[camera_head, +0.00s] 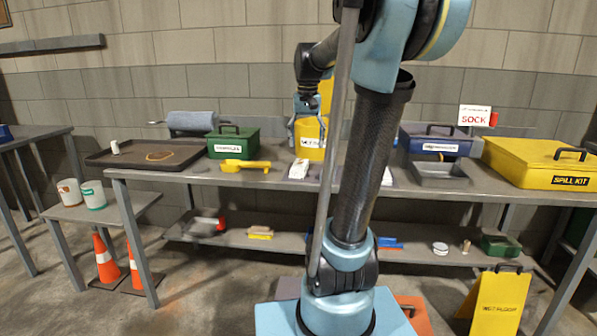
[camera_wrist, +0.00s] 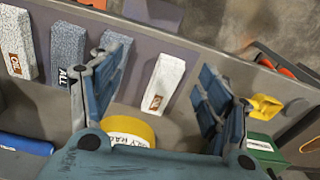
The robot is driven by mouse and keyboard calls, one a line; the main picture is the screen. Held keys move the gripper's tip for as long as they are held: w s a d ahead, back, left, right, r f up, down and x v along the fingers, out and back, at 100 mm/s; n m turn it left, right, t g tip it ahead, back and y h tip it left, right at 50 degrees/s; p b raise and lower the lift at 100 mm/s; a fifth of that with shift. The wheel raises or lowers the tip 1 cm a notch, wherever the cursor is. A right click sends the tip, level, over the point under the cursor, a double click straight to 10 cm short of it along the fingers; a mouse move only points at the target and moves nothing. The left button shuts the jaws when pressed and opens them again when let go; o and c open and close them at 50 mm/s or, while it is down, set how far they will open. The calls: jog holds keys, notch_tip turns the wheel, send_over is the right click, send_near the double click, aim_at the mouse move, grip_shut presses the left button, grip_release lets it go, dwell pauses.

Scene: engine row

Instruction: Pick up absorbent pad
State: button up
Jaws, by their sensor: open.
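A white absorbent pad (camera_wrist: 168,72) with a brown label lies on the bench in the wrist view, between my open fingers in the picture. A white pad also shows on the bench in the head view (camera_head: 299,168). My gripper (camera_wrist: 165,72) is open and empty, and it appears apart from the pad. In the head view my gripper (camera_head: 307,112) hangs above the bench in front of a yellow bin (camera_head: 312,133). A speckled grey-blue pad (camera_wrist: 72,42) marked ALL and a pale pad (camera_wrist: 17,30) with a brown label lie to the left in the wrist view.
A yellow scoop-like tool (camera_head: 245,165), a green box (camera_head: 232,142) and a dark tray (camera_head: 145,153) stand left of the bin. A blue box (camera_head: 435,140) and a yellow spill kit case (camera_head: 540,162) stand right. My arm hides part of the bench.

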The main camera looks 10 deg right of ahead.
notch_tip(320, 180, up, 5)
jog(key=m, duration=0.1)
send_over(300, 164)
jog(key=shift+g, duration=0.3)
notch_tip(300, 164, down, 18)
jog(key=shift+a+r, duration=0.1)
jog(key=shift+r, duration=0.05)
jog(key=shift+c, duration=0.6)
jog(key=c, duration=0.9)
